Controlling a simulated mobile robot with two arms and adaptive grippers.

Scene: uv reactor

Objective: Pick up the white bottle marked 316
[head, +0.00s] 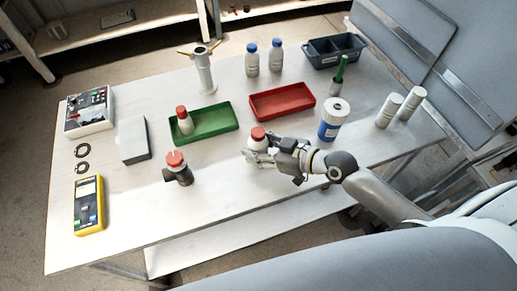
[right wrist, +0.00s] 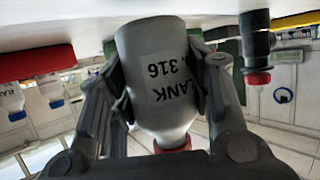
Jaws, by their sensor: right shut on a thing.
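The white bottle marked 316 (right wrist: 160,72) has a red cap and black lettering. It appears upside down in the right wrist view, between the two fingers of my right gripper. In the head view the bottle (head: 257,142) is near the middle of the table, with its red cap up and its lower body partly hidden by the fingers. My right gripper (head: 260,157) is shut on the bottle's body. I cannot tell whether its base touches the table. My left gripper is not in view.
A red tray (head: 283,101) lies behind the bottle. A green tray (head: 216,136) holding another red-capped bottle (head: 184,121) is at left. A dark red-topped item (head: 178,169) stands left of my gripper. A blue-labelled tub (head: 330,128) stands to the right. The front table is clear.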

